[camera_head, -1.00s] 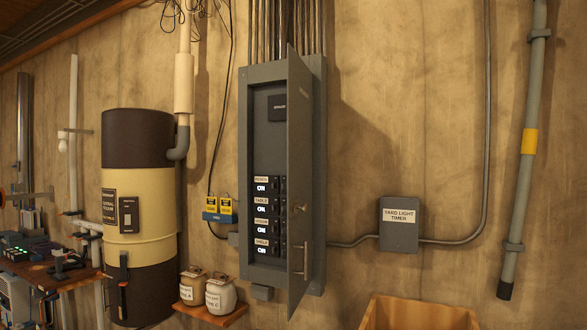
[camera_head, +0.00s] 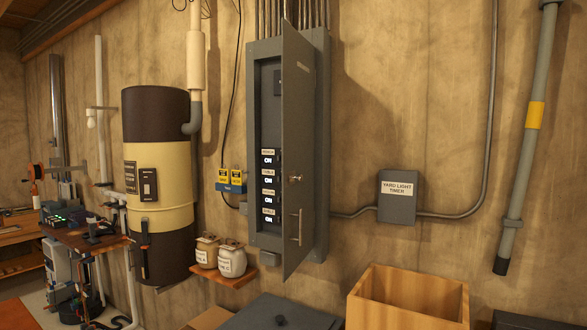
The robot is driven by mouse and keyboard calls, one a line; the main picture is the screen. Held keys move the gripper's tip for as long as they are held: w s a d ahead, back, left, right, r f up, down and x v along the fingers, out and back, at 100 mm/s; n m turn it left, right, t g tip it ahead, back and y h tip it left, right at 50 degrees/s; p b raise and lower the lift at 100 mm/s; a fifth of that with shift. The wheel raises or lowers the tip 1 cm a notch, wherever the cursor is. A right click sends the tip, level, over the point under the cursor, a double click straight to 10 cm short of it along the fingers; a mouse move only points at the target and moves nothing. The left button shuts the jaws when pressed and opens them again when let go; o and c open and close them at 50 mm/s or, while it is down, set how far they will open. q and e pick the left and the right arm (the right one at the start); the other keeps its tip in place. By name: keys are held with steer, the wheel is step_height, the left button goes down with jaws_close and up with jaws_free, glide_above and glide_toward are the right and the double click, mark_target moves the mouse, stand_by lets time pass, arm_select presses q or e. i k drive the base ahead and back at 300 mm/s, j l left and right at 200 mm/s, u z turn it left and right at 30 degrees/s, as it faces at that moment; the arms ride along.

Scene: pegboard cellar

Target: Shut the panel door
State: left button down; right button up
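The panel door (camera_head: 299,150) is a tall grey metal leaf hinged on the right side of the grey electrical panel (camera_head: 254,150) on the wall. It stands ajar, swung out toward me, with a round latch knob and a vertical bar handle (camera_head: 297,227) low on its face. To its left, part of the panel's inside shows, with several breakers (camera_head: 268,186) labelled ON. The door hides the right part of the inside. Neither of my grippers is in the head view, so nothing is seen touching the door.
A wooden crate (camera_head: 408,306) and a dark grey lidded box (camera_head: 277,313) stand low in front of the wall. Jars on a small shelf (camera_head: 230,279) and a cream and brown tank (camera_head: 158,190) are left of the panel. A timer box (camera_head: 398,197) is on the wall to the right.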

mark_target(298, 54)
steer(key=i+j, duration=0.1)
steer(key=j, duration=0.15)
steer(key=i+j, duration=0.15)
steer(key=j, duration=0.15)
steer(key=i+j, duration=0.1)
steer(key=j, duration=0.15)
steer(key=i+j+z, duration=0.25)
steer(key=j, duration=0.2)
steer(key=j+z, duration=0.2)
steer(key=j, duration=0.25)
